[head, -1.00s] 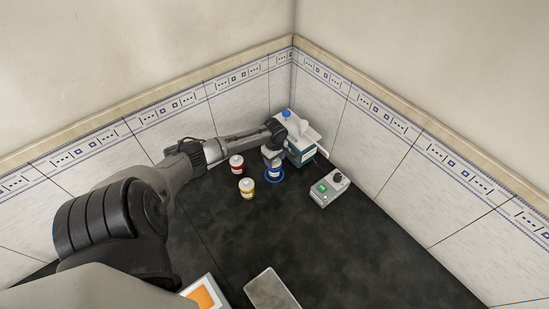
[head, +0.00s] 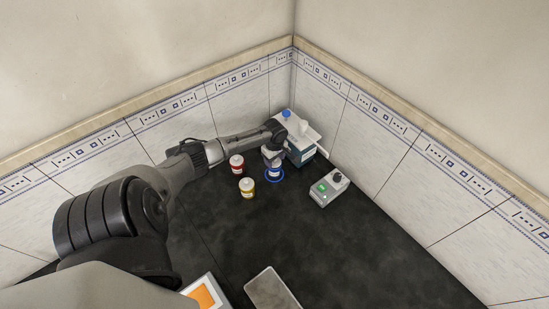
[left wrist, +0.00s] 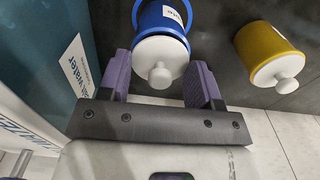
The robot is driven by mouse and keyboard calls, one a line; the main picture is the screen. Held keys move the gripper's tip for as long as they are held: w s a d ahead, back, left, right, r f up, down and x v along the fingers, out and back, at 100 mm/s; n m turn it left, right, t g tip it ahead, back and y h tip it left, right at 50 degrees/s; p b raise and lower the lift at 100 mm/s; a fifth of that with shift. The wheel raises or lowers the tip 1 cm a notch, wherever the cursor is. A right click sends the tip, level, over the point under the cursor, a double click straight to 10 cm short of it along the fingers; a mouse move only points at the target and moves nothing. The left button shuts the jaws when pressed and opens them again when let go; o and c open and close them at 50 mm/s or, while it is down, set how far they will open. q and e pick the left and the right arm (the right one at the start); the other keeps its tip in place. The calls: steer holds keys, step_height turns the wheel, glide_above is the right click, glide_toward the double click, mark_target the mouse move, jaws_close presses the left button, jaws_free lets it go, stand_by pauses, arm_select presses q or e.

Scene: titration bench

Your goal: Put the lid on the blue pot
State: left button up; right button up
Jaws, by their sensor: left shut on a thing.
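The blue pot (head: 274,174) stands upright on the dark bench, below my left gripper (head: 272,155). It also shows at the top of the left wrist view (left wrist: 172,15). The white round lid (left wrist: 160,56) with a knob lies between the two purple finger pads, over the pot's mouth. My left gripper (left wrist: 160,70) is shut on the lid. The lid looks roughly centred over the pot; whether it is fully seated cannot be told, as the lid and fingers hide the rim. My right gripper is not in view.
A red pot (head: 237,165) and a yellow pot (head: 247,188), both white-lidded, stand close on the left. A bottle with a blue cap (head: 286,114) and a water box (head: 301,153) stand behind. A grey device (head: 328,189) is right.

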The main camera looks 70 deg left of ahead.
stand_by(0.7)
arm_select(q)
steer(key=shift+f+p, duration=0.1)
steer(key=shift+p, duration=0.35)
stand_by(0.4)
steer(key=o, duration=1.2)
